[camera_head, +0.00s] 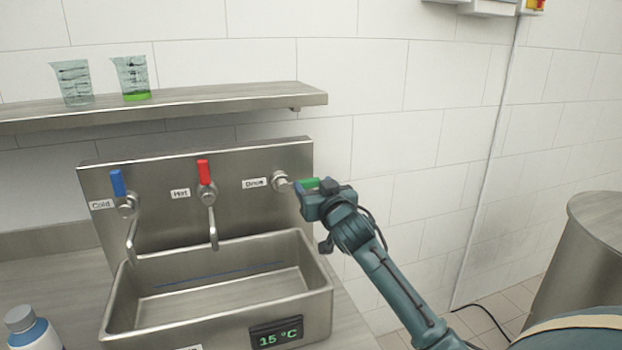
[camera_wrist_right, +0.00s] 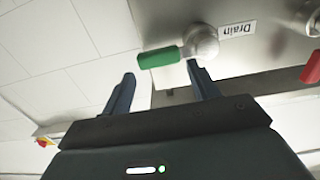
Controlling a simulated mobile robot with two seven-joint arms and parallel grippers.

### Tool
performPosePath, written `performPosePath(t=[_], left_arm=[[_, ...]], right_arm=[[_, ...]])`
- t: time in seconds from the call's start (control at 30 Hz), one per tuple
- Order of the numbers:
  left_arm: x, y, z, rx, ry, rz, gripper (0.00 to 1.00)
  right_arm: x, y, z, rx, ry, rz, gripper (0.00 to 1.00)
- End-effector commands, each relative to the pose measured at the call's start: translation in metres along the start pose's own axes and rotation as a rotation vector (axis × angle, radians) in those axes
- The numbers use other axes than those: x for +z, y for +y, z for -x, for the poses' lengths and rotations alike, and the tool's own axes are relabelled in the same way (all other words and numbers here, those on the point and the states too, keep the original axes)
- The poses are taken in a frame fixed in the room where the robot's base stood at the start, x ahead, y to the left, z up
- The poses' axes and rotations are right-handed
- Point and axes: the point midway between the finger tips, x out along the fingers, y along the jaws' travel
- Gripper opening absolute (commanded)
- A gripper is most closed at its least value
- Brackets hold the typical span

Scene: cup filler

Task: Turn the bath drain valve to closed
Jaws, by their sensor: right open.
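The drain valve is on the steel wall panel beside the "Drain" label, with a round metal hub (camera_head: 280,181) and a green handle (camera_head: 309,183). The handle points sideways to the right in the head view. My right gripper (camera_head: 303,190) is at the handle and partly covers it. In the right wrist view the green handle (camera_wrist_right: 160,57) lies just beyond my right gripper's open fingertips (camera_wrist_right: 162,72), across the gap between them. The hub (camera_wrist_right: 201,42) is near one fingertip. Whether a finger touches the valve I cannot tell. My left gripper is not in view.
The sink basin (camera_head: 220,290) with a 15 °C display (camera_head: 276,333) is below. A cold tap with blue handle (camera_head: 117,183) and hot tap with red handle (camera_head: 204,171) are left. Beakers (camera_head: 73,82) stand on the shelf (camera_head: 230,97) above. A steel drum (camera_head: 590,250) stands right.

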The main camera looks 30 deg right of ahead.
Motion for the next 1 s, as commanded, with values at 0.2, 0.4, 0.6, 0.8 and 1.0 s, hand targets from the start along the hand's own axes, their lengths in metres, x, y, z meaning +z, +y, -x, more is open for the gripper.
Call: performPosePath(t=[0.2, 0.4, 0.6, 0.8, 1.0], left_arm=[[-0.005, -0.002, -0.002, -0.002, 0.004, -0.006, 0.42], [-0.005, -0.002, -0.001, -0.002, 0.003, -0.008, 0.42], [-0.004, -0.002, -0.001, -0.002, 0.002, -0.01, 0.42], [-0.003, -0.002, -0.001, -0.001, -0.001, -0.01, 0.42], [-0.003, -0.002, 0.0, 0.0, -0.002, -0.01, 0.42]], right_arm=[[0.0, -0.001, -0.023, -0.001, -0.001, -0.001, 0.6], [0.0, -0.001, -0.028, -0.001, 0.0, -0.002, 0.6], [0.001, -0.001, -0.028, -0.001, 0.0, -0.001, 0.59], [0.001, -0.001, -0.027, -0.001, 0.0, -0.001, 0.43], [0.001, -0.001, -0.027, -0.001, 0.0, -0.001, 0.26]])
